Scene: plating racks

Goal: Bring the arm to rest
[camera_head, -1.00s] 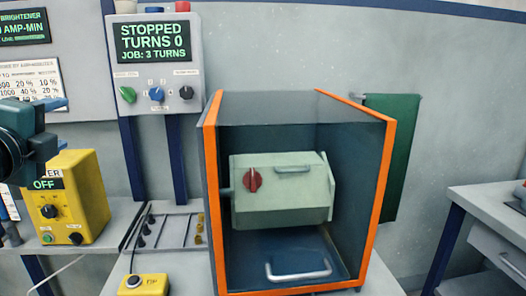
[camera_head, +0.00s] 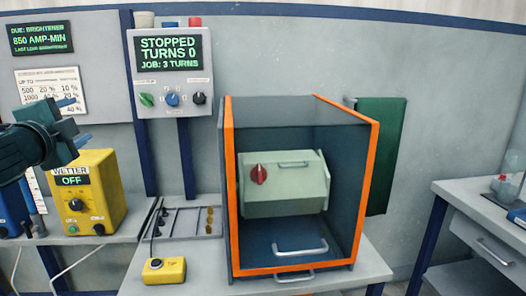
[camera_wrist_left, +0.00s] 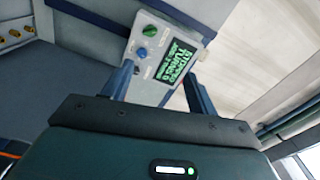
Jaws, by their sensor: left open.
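My left gripper (camera_head: 76,133) is at the left edge of the head view, above and in front of the yellow wetter box. Its two fingers are apart and nothing shows between them. In the left wrist view the open fingers (camera_wrist_left: 160,82) point toward the control panel (camera_wrist_left: 163,48), which lies beyond them. In the head view this control panel (camera_head: 171,90) hangs on the wall and reads "STOPPED, TURNS 0, JOB: 3 TURNS". My right gripper is not in view.
An orange-edged cabinet (camera_head: 228,190) on the bench holds a pale green barrel (camera_head: 285,195) with a red knob. The yellow wetter box (camera_head: 105,195) reads OFF. A small yellow pendant (camera_head: 164,270) lies at the bench front. A side table (camera_head: 465,200) stands at right.

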